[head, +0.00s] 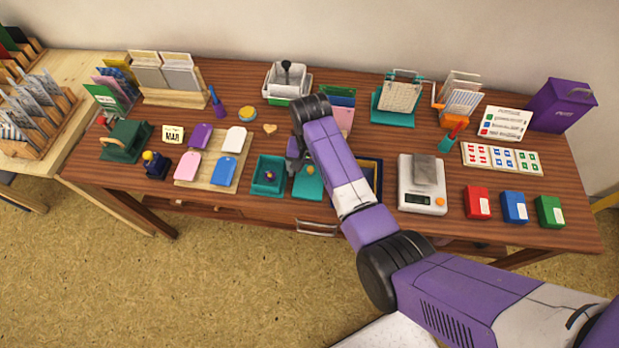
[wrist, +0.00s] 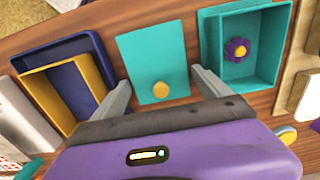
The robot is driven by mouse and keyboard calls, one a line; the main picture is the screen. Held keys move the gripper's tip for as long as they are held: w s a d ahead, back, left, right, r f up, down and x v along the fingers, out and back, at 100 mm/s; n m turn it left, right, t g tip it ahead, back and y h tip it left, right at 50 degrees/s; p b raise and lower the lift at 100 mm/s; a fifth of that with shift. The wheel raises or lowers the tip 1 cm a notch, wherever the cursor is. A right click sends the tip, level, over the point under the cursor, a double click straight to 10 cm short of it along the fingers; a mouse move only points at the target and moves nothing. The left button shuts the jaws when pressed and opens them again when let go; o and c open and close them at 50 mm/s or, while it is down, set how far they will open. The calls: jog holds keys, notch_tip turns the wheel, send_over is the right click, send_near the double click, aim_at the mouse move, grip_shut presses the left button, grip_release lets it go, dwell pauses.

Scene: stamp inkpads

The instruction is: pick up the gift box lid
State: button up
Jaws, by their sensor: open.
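The gift box lid (head: 309,187) is a flat teal panel with an orange-yellow knob. It lies on the table, partly hidden by my arm in the head view. In the wrist view the lid (wrist: 140,48) shows just ahead of my gripper (wrist: 160,88). The gripper's fingers are spread, one toward each side of the lid, with nothing held. I cannot tell how high they are above it. My gripper (head: 298,163) hangs over the lid's far side in the head view. A teal open box (head: 257,187) with a purple flower-like piece inside stands left of the lid.
A dark blue box with a yellow inner frame (wrist: 90,50) lies on the other side of the lid, partly behind my arm in the head view. A scale (head: 420,201) stands right of it. A board of coloured tags (head: 188,183) lies to the left.

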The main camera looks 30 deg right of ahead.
jog(key=c, duration=1.1)
jog(key=shift+r, duration=0.15)
